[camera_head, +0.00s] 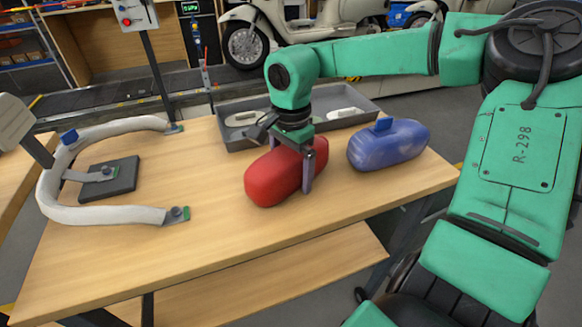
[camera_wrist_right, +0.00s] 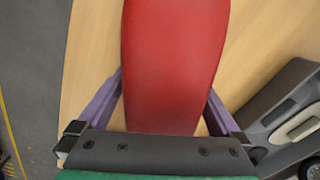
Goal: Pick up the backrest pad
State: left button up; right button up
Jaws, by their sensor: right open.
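A red padded cushion (camera_head: 270,180) lies on the wooden table, and it also fills the middle of the right wrist view (camera_wrist_right: 172,60). A blue padded cushion (camera_head: 390,146) with a blue block on top lies to its right. No label shows which one is the backrest pad. My right gripper (camera_head: 285,162) is low over the red cushion, its purple fingers open on either side of it. In the right wrist view a finger shows on each side of the red cushion, with table visible beside it. In the head view the far finger is mostly hidden. My left gripper is out of view.
A grey tray (camera_head: 236,107) with pale parts stands behind the red cushion. A curved white tubular frame (camera_head: 108,214) and a dark plate (camera_head: 122,186) are at the table's left. The wooden table's (camera_head: 190,270) front is clear.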

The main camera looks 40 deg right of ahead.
jog(key=shift+w, duration=0.1)
grip_shut()
